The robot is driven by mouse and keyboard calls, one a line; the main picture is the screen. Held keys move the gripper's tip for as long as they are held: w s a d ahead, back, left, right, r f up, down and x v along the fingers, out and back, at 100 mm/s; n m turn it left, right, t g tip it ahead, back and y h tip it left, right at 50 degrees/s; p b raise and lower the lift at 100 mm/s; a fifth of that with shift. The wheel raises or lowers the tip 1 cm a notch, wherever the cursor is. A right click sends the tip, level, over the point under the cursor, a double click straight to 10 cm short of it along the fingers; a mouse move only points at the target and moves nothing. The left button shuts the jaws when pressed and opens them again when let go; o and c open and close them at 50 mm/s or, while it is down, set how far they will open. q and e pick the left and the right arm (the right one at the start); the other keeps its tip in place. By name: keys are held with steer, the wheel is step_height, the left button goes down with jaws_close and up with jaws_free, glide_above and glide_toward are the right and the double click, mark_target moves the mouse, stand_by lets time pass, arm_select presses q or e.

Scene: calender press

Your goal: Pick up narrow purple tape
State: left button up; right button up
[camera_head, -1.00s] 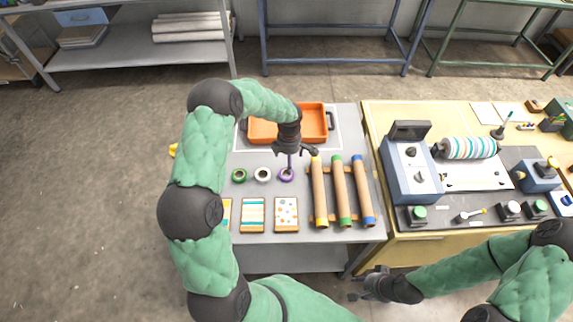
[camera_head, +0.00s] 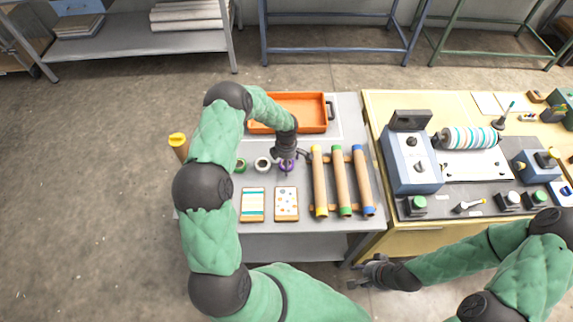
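The narrow purple tape (camera_head: 287,168) is a small purple ring on the grey table (camera_head: 310,228), at the right end of a short row of tape rolls. My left gripper (camera_head: 286,165) is right over it and points down, its fingers at the roll. The fingers hide part of the tape, and I cannot tell whether they grip it. To its left are a white roll (camera_head: 263,164) and a green roll (camera_head: 240,165), the green one close to my arm. My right gripper (camera_head: 366,274) is empty, low in front of the tables; its fingers look spread.
An orange tray (camera_head: 301,110) lies behind. Two patterned cards (camera_head: 253,204) lie in front. The yellow bench (camera_head: 415,240) at the right carries a patterned roller (camera_head: 470,138).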

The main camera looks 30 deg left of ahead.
arm_select(q)
steer(key=shift+f, duration=0.1)
steer(key=c, duration=1.1)
steer(key=shift+c, duration=0.2)
